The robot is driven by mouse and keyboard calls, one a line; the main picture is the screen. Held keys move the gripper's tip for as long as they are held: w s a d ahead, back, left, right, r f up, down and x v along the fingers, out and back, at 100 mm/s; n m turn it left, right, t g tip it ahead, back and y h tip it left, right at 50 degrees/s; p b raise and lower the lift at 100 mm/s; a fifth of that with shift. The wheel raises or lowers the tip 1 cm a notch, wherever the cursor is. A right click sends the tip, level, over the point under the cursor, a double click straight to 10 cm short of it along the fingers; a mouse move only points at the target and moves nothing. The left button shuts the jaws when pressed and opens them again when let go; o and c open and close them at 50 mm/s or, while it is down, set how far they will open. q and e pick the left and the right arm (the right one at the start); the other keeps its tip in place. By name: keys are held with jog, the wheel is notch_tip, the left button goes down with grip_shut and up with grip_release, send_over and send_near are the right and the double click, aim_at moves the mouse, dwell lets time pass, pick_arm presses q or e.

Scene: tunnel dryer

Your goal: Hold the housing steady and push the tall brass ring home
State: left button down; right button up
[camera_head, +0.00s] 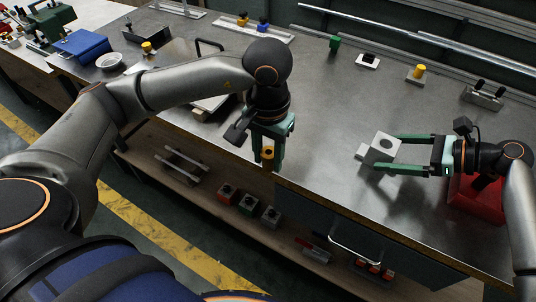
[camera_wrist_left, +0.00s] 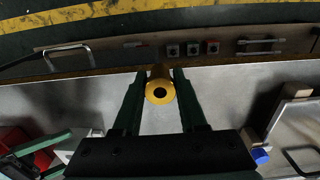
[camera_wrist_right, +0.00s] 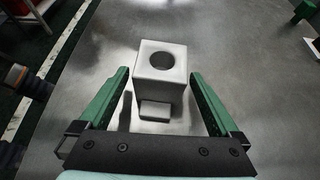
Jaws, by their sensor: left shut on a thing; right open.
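The housing (camera_head: 375,154) is a pale grey block with a round hole in its top, standing on the bench. In the right wrist view the housing (camera_wrist_right: 150,82) has a small low block at its near side. My right gripper (camera_wrist_right: 160,74) is open, one finger on each side of the housing, with gaps visible. My left gripper (camera_head: 268,152) points down near the bench's front edge, shut on the yellow brass ring (camera_wrist_left: 160,92). The ring's dark bore faces the left wrist camera. The ring is well left of the housing in the head view; the housing's hole looks empty.
A red box (camera_head: 474,199) sits under my right wrist. At the back stand a yellow piece on a base (camera_head: 416,74), a green block (camera_head: 335,43) and a grey fixture (camera_head: 483,97). The bench between the grippers is clear. A lower shelf (camera_head: 180,172) holds small blocks.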

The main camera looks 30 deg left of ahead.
pick_arm(q)
jog(key=shift+r, duration=0.15)
pick_arm(e)
jog(key=shift+a+f, duration=0.4)
jog(key=shift+a, duration=0.2)
jog(key=shift+o, duration=0.2)
dwell(0.5)
jog(key=c, duration=1.3)
jog(key=shift+o, duration=0.2)
pick_arm(q)
jog(key=shift+w, duration=0.1)
dwell(0.4)
